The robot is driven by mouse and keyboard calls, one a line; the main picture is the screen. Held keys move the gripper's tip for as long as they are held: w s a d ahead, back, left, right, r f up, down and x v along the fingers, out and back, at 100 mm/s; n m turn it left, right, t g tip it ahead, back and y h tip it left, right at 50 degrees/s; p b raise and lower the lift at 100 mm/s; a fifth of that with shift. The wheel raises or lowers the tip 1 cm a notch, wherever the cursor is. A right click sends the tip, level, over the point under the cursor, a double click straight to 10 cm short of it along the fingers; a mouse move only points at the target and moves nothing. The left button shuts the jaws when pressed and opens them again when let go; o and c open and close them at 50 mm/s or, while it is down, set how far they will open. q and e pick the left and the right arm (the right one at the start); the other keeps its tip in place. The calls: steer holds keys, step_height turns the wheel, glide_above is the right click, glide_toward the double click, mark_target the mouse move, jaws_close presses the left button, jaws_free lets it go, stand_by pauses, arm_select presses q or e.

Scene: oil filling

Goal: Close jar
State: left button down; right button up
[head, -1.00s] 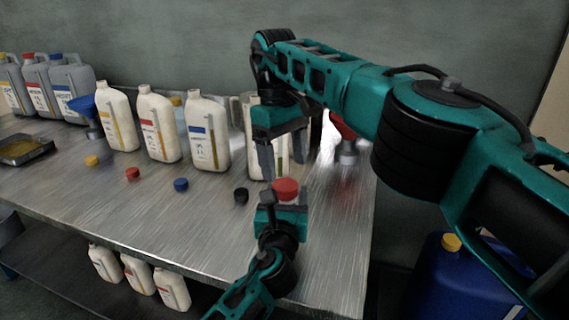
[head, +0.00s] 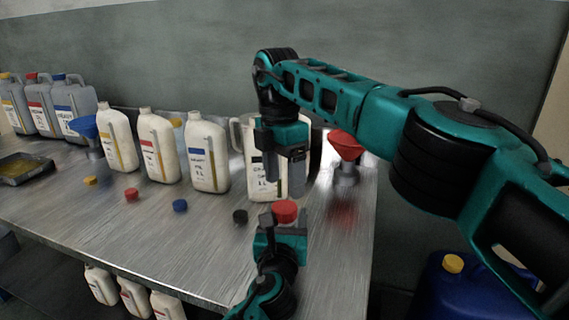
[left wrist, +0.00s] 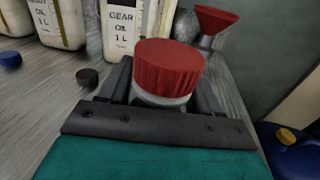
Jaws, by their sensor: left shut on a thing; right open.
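My left gripper (head: 281,229) is shut on a small pale jar (left wrist: 160,98), above the front of the table. A red ribbed lid (head: 285,211) sits on top of the jar, and it shows large in the left wrist view (left wrist: 168,68). I cannot tell whether the lid is screwed tight. My right gripper (head: 283,182) is open and empty, fingers pointing down. In the head view it appears just above the red lid, apart from it, in front of a white gear oil jug (head: 258,187).
A metal table (head: 90,220) holds several white oil bottles (head: 157,150), grey canisters (head: 72,112) and loose coloured caps. A black cap (head: 240,216) lies left of the jar. A red funnel (head: 346,146) stands at the right. A blue drum (head: 465,290) is beyond the table's right edge.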

mark_target(285, 207)
steer(key=n, duration=0.4)
steer(key=shift+r, duration=0.15)
steer(key=n, duration=0.3)
steer(key=shift+r+n, duration=0.15)
steer(key=shift+n, duration=0.25)
steer(key=n, duration=0.3)
steer(key=shift+r+n, duration=0.15)
steer(key=shift+n, duration=0.25)
steer(key=n, duration=0.3)
steer(key=shift+r+n+t, duration=0.15)
steer(key=shift+n+t, duration=0.15)
steer(key=n, duration=0.4)
steer(key=shift+r, duration=0.15)
steer(key=n, duration=0.3)
steer(key=shift+r+n, duration=0.15)
steer(key=shift+n, duration=0.25)
steer(key=n, duration=0.7)
steer(key=shift+s+d+r+y, duration=0.1)
steer(key=shift+r+y, duration=0.2)
steer(key=shift+r, duration=0.05)
steer(key=shift+f, duration=0.1)
steer(key=shift+f, duration=3.95)
